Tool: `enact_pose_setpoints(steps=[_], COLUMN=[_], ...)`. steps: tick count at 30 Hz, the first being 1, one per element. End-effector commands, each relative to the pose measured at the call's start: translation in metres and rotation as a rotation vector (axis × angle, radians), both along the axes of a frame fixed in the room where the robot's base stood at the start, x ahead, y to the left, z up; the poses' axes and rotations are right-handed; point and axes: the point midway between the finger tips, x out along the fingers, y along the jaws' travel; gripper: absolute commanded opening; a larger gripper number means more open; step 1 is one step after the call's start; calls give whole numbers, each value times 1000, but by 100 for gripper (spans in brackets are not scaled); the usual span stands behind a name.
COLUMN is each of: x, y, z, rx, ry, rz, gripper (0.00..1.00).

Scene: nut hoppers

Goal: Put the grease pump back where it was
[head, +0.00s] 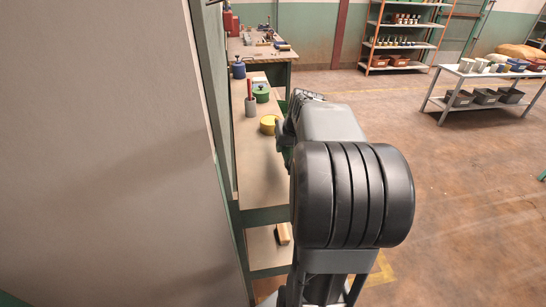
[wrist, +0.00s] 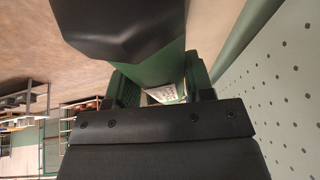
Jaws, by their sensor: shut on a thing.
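My gripper (wrist: 158,92) is shut on a green body with a large black top and a white label, which I take to be the grease pump (wrist: 150,75). In the wrist view the black top fills the upper part of the picture, and the jaws cover part of the green body. In the head view my arm hides the jaws and nearly all of the held thing, to the right of the bench (head: 257,172). I cannot tell whether the pump touches anything.
On the bench stand a blue canister (head: 238,68), a grey cup with a red handle (head: 251,103), a green pot (head: 262,95) and a yellow pot (head: 267,125). A block (head: 283,234) lies on the lower shelf. A wall panel (head: 95,140) borders the left.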

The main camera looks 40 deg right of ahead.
Motion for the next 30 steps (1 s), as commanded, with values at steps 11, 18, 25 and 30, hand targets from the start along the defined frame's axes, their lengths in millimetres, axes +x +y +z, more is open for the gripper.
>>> enact_pose_setpoints(steps=[11,18,25,30], x=[53,62,68,68], y=[2,2,3,2], z=[-49,-58,-86,-96], rx=[-1,-2,0,-2], ry=[0,-1,1,-1], rz=[4,5,3,3], gripper=[0,0,0,0])
